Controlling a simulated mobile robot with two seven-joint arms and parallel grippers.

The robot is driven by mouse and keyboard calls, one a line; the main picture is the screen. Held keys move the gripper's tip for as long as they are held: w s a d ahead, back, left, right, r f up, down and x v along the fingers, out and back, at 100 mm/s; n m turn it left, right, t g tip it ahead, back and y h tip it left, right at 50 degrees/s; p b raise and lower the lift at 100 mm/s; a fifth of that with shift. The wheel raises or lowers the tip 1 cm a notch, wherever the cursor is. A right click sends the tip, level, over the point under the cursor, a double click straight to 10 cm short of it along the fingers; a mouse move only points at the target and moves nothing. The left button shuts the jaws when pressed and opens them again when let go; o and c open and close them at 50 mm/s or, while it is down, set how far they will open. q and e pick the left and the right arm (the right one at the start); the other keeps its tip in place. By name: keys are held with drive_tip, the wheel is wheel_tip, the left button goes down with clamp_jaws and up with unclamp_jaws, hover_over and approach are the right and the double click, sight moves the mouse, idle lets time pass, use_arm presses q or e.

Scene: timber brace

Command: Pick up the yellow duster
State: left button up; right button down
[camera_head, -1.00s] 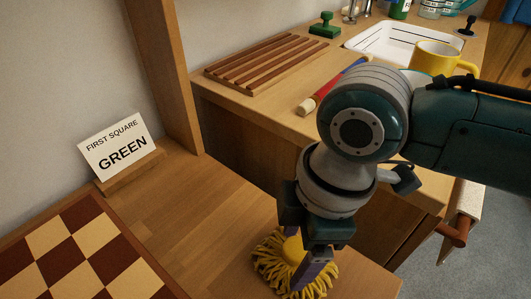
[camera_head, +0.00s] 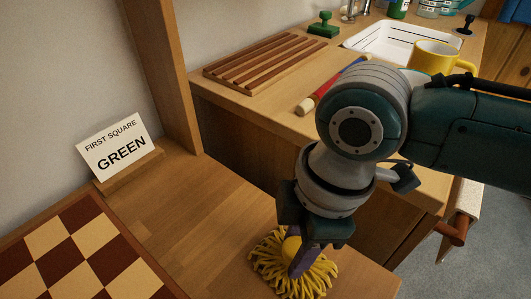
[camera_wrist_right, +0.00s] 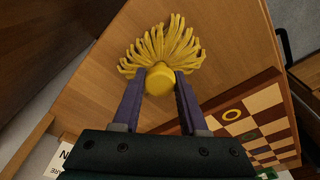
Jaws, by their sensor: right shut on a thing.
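The yellow duster (camera_head: 321,277) has a fringe of yellow strands and a round yellow knob. It is at the lower middle of the head view, over the wooden desk top. My right gripper (camera_head: 298,262) points down at it and is shut on its knob. In the right wrist view the duster's fringe (camera_wrist_right: 163,46) fans out beyond the two purple fingers, with the knob between the fingertips (camera_wrist_right: 160,82). I cannot tell whether the strands rest on the wood. My left gripper is not in view.
A checkered board (camera_head: 75,262) lies at the lower left, with a sign (camera_head: 118,147) reading "FIRST SQUARE GREEN" behind it. A higher counter holds a slatted wooden rack (camera_head: 270,67), a red and blue rod (camera_head: 325,90), a white tray (camera_head: 385,42) and a yellow mug (camera_head: 436,56).

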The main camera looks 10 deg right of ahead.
sight(296, 246)
wheel_tip(296, 246, up, 20)
drive_tip(key=p, duration=0.7)
drive_tip(key=c, duration=1)
unclamp_jaws()
clamp_jaws()
drive_tip(key=shift+a, duration=0.1)
